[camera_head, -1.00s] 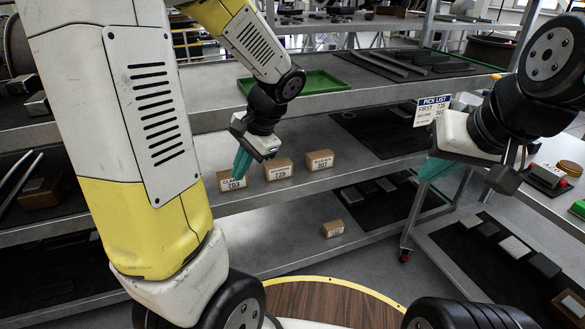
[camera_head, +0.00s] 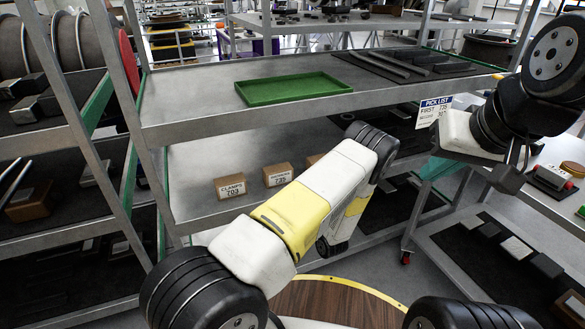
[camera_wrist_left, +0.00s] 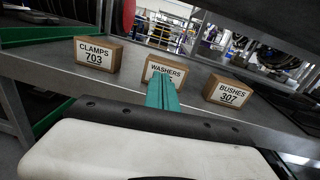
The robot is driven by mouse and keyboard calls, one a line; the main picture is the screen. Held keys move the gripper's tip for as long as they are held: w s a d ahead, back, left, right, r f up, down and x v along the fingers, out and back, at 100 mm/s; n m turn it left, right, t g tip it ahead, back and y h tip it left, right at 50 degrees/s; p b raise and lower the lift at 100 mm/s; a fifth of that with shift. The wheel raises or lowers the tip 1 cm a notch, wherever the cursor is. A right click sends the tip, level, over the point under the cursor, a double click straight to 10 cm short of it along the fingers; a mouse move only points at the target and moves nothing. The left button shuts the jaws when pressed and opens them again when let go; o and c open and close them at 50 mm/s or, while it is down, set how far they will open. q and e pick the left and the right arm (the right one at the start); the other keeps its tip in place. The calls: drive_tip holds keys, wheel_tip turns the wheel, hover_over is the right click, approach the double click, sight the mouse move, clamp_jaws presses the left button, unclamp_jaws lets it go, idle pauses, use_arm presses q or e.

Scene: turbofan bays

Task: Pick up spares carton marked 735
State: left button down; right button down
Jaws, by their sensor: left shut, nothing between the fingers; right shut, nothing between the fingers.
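The carton marked 735, labelled WASHERS (camera_head: 278,175), stands on the middle shelf between two similar cartons. In the left wrist view this carton (camera_wrist_left: 178,68) is partly covered by my left gripper (camera_wrist_left: 163,82), whose green fingers are shut, empty and pointing toward it. I cannot tell whether they touch it. In the head view my left arm crosses in front of the shelf and its fingers are hidden. My right gripper (camera_head: 434,169) is shut and empty at the right, beside the pick list (camera_head: 435,110), which reads FIRST 735.
A carton marked CLAMPS 703 (camera_head: 230,186) stands left of it. A carton marked BUSHES 307 (camera_wrist_left: 228,92) stands right, mostly hidden by my arm in the head view. A green tray (camera_head: 292,88) lies on the shelf above. A shelf upright (camera_head: 150,180) stands at the left.

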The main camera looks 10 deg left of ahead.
sight(280, 174)
use_arm(q)
drive_tip(key=shift+m+t+h, duration=0.5)
drive_tip(key=shift+m+h, duration=0.2)
drive_tip(key=x, duration=0.4)
drive_tip(key=f+x, duration=0.1)
drive_tip(key=x, duration=0.3)
drive_tip(key=d+f+x, duration=0.1)
drive_tip(key=x, duration=0.4)
drive_tip(key=shift+w+a+f, duration=0.1)
drive_tip(key=shift+w+a, duration=0.05)
drive_tip(key=shift+w, duration=0.25)
